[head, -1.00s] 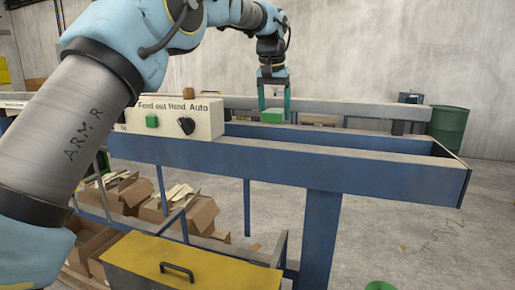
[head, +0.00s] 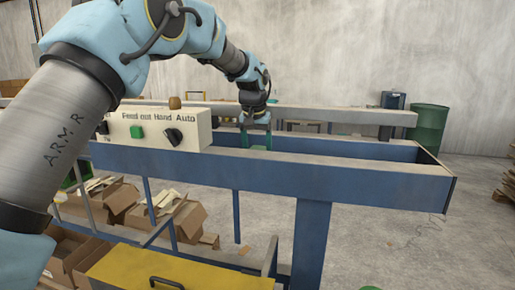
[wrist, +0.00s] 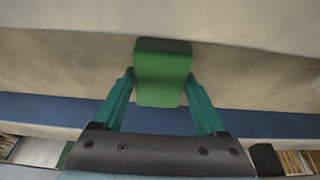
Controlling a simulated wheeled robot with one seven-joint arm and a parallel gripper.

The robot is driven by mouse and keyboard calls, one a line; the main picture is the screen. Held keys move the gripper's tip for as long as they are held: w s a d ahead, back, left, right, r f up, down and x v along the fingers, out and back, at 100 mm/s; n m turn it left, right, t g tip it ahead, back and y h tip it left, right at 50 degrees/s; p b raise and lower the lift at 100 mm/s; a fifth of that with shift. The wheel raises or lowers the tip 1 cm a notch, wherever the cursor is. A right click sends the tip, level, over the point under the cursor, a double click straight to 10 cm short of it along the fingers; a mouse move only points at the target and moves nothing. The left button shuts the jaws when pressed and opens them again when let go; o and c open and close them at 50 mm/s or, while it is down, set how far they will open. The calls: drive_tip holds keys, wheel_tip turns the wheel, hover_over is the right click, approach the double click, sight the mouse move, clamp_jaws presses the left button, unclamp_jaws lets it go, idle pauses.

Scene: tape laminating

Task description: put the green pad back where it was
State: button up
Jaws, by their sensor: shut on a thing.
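The green pad (wrist: 162,75) is a small block held between the two teal fingers of my gripper (wrist: 160,92) in the wrist view. In the head view my gripper (head: 257,138) points down into the blue trough-like frame (head: 330,180), behind its front rail. There the pad is mostly hidden by the rail and fingers. I cannot tell whether the pad touches the surface below it.
A control box (head: 155,127) with a green button and a black knob stands on the front rail, left of my gripper. A grey rail (head: 340,115) runs behind. A green drum (head: 429,128) stands at the right. Cardboard boxes (head: 185,215) lie below.

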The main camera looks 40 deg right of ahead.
drive_tip(key=shift+f, duration=0.15)
drive_tip(key=o, duration=1.1)
drive_tip(key=shift+o, duration=0.2)
drive_tip(key=shift+r, duration=0.25)
drive_tip(key=b+v, duration=0.3)
drive_tip(key=v, duration=0.9)
